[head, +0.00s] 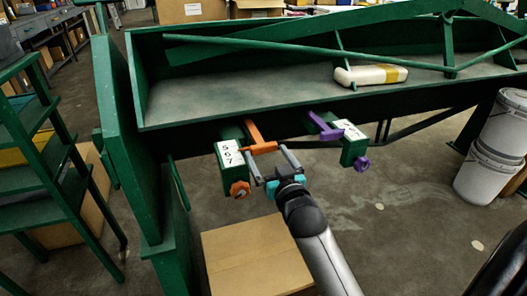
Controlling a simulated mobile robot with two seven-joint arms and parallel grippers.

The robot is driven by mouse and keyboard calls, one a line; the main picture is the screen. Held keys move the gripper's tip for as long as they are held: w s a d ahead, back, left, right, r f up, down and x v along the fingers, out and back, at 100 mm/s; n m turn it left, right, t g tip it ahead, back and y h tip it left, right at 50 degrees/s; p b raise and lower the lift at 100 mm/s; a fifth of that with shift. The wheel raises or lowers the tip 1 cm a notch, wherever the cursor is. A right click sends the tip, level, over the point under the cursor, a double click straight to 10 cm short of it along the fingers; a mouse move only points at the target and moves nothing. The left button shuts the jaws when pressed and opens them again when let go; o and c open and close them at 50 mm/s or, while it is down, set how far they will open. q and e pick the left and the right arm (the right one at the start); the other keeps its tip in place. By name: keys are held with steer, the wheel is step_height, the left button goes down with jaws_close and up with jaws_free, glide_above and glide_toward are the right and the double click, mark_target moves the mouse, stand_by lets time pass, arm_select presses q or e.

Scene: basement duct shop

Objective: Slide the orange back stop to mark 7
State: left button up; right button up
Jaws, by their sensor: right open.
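The orange back stop (255,133) is a T-shaped piece on a green arm below the front edge of the green machine. Its crossbar is beside a white number plate (229,154) reading 5, 6, 7, with 7 lowest. The crossbar's left end is near the plate's upper part; the exact mark is unclear. An orange knob (240,189) is at the arm's front end. My right gripper (264,150) is open, its two grey fingers apart with tips at either side of the orange crossbar. I cannot tell whether they touch it. My left gripper is out of view.
A purple stop (324,126) with its own plate and purple knob (362,165) is to the right. A white and yellow object (371,75) lies on the machine bed. A cardboard box (253,260) is below, buckets (491,165) at right, a green shelf (40,180) at left.

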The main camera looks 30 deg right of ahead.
mark_target(265, 150)
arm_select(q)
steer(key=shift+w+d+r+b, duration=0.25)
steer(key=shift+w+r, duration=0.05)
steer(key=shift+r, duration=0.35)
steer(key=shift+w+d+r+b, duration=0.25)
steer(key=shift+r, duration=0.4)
arm_select(e)
steer(key=shift+x, duration=1.95)
jaws_close()
